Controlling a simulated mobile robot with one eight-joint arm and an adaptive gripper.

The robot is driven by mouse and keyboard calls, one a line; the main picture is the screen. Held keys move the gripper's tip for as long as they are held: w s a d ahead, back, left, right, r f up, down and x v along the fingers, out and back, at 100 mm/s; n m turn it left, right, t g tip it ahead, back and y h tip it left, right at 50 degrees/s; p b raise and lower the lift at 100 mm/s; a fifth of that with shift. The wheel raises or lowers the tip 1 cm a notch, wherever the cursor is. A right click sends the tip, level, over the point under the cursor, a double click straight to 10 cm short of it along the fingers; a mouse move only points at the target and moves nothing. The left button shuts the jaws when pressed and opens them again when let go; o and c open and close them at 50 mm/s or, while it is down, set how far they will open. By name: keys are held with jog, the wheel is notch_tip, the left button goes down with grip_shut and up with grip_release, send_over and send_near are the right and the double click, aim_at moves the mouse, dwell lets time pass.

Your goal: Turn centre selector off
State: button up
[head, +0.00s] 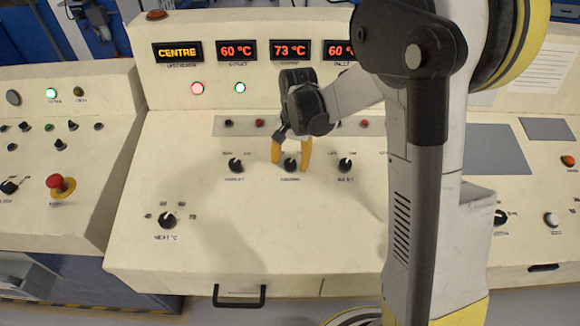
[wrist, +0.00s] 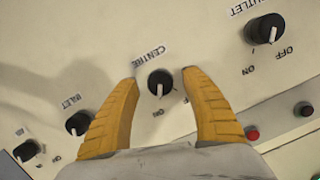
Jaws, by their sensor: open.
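The centre selector is a round black knob (wrist: 160,82) with a white pointer mark, below its CENTRE label in the wrist view. In the head view the knob (head: 291,165) is the middle one of a row of three on the cream panel. My gripper (head: 290,160) is open, with its yellow fingers on either side of this knob. In the wrist view the fingertips of my gripper (wrist: 160,76) flank the knob, with visible gaps.
The inlet knob (wrist: 79,123) and outlet knob (wrist: 265,32) sit on either side. Red buttons (head: 260,122) lie just behind the row. A heat knob (head: 167,220) is at lower left. Bare panel lies in front of the row.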

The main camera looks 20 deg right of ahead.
jog(key=shift+f, duration=0.6)
jog(key=c, duration=1.2)
jog(key=shift+n, duration=0.4)
jog(key=n+h, duration=0.1)
jog(key=n, duration=0.4)
jog(key=n+h, duration=0.1)
jog(key=n, duration=0.4)
jog(key=shift+n, duration=0.4)
jog(key=shift+h, duration=0.3)
